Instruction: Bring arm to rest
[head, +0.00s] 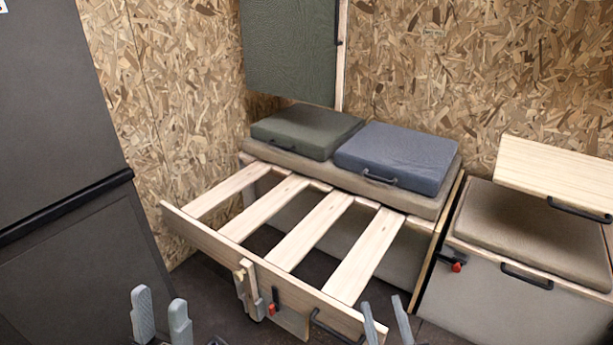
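My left gripper (161,318) shows at the bottom left of the head view. Its two grey fingertips stand apart with nothing between them. My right gripper (388,326) shows at the bottom, right of centre. Its two grey fingers are spread, with no object visible between them. Its left finger overlaps the front board of the slatted wooden frame (229,254) in the picture; I cannot tell whether they touch. The arms behind both grippers are mostly out of view.
The slatted frame extends from a bench with a green cushion (305,130) and a blue cushion (396,156). A black handle (336,329) sits near my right gripper. A box seat (535,230) stands right, a dark cabinet (75,200) left. Dark floor shows between the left gripper and frame.

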